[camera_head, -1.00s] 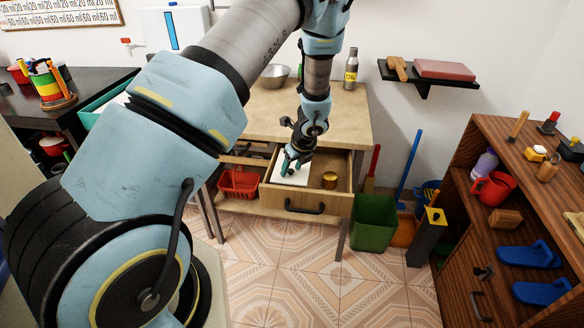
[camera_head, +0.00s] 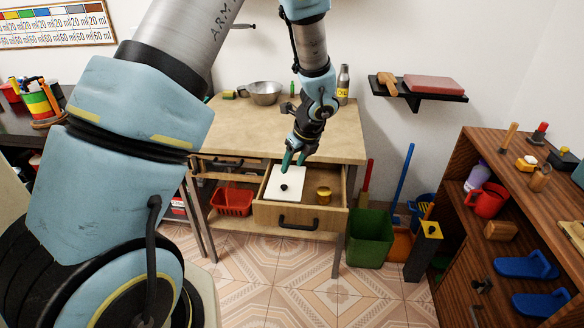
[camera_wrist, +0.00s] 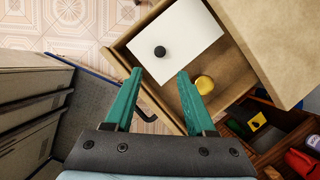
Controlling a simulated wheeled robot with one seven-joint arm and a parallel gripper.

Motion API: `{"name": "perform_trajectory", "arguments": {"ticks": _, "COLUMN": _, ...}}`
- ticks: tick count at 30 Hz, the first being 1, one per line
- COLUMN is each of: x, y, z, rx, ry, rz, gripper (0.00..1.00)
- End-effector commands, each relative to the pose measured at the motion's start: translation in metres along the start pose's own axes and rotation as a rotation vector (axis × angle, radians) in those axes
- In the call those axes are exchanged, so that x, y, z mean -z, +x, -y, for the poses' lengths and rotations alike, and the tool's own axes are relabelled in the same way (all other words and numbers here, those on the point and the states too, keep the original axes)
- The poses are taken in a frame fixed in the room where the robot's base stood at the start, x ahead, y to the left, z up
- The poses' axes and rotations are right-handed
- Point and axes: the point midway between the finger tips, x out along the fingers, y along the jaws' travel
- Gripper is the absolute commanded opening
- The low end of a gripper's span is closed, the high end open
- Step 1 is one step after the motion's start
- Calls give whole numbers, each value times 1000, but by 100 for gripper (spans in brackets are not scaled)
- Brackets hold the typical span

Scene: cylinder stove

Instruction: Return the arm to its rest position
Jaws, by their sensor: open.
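My gripper (camera_head: 294,158) is above the open drawer (camera_head: 300,215) of the wooden table, near the drawer's back. In the wrist view my gripper (camera_wrist: 160,78) has its two green fingers apart with nothing between them. In the drawer lies a white sheet or board (camera_head: 285,176) with a small black round thing (camera_head: 284,187) on it; both also show in the wrist view, the white board (camera_wrist: 190,30) and the black thing (camera_wrist: 160,51). A yellow round piece (camera_head: 323,194) stands to their right in the drawer.
The tabletop (camera_head: 250,118) holds a metal bowl (camera_head: 263,94) and a bottle (camera_head: 343,84) at the back. A red basket (camera_head: 232,201) sits on the lower shelf. A green bin (camera_head: 369,238) stands right of the table. A wooden shelf unit (camera_head: 460,210) is at the far right.

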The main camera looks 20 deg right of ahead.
Motion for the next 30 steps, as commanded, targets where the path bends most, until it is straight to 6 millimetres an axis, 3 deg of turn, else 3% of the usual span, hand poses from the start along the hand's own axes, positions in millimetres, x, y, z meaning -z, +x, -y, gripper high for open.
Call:
{"name": "perform_trajectory", "arguments": {"ticks": 10, "x": -1, "y": 0, "z": -1, "rx": -1, "ry": -7, "rz": -1, "gripper": 55}}
{"name": "perform_trajectory", "arguments": {"ticks": 14, "x": -15, "y": -7, "z": -23, "rx": -18, "ry": -168, "rz": -19, "gripper": 55}}
{"name": "perform_trajectory", "arguments": {"ticks": 17, "x": -37, "y": -22, "z": -68, "rx": -54, "ry": -505, "rz": -54, "gripper": 55}}
{"name": "perform_trajectory", "arguments": {"ticks": 21, "x": -58, "y": -54, "z": -155, "rx": -136, "ry": -1196, "rz": -109, "gripper": 55}}
{"name": "perform_trajectory", "arguments": {"ticks": 25, "x": -56, "y": -82, "z": -224, "rx": -217, "ry": -1819, "rz": -141, "gripper": 55}}
{"name": "perform_trajectory", "arguments": {"ticks": 30, "x": -41, "y": -108, "z": -278, "rx": -300, "ry": -2411, "rz": -160, "gripper": 55}}
